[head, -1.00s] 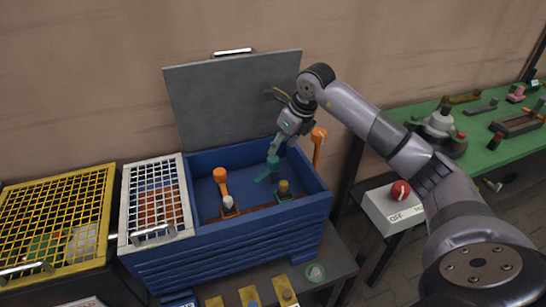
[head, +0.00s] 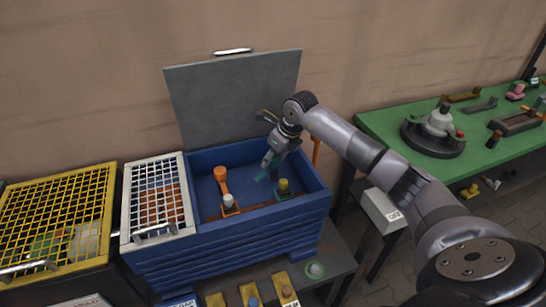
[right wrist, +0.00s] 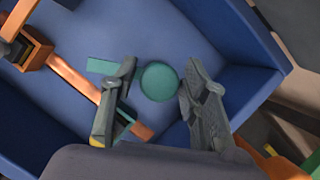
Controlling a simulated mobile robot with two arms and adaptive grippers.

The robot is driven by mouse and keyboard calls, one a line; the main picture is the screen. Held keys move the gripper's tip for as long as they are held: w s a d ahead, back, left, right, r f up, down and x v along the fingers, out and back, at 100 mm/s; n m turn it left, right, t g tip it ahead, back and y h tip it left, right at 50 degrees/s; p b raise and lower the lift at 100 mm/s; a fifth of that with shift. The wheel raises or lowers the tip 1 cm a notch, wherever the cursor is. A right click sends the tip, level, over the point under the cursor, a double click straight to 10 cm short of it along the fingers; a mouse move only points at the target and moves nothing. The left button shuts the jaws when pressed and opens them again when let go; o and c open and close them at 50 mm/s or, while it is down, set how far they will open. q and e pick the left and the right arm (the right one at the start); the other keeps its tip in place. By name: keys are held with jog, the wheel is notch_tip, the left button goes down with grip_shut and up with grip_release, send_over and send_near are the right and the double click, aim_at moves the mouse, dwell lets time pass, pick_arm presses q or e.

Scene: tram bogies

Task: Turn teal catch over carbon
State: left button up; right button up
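The teal catch (head: 262,175) is in the blue bin, partly hidden by my right gripper in the head view. In the right wrist view its round teal knob (right wrist: 158,81) lies between the fingertips, with a flat teal bar (right wrist: 101,66) reaching left behind one finger. My right gripper (head: 270,162) is open around the knob, with small gaps visible on both sides; it also shows in the right wrist view (right wrist: 159,70). A yellow-topped block (head: 283,185), possibly the carbon, stands in front of the catch, apart from the bar. My left gripper is out of view.
An orange catch (head: 221,176) reaches to a grey-topped block (head: 228,200) in the same blue bin (head: 245,235). The raised grey lid (head: 235,95) stands behind. A white mesh crate (head: 157,200) is left; a green table (head: 480,150) is right.

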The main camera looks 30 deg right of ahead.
grip_shut()
dwell(0.5)
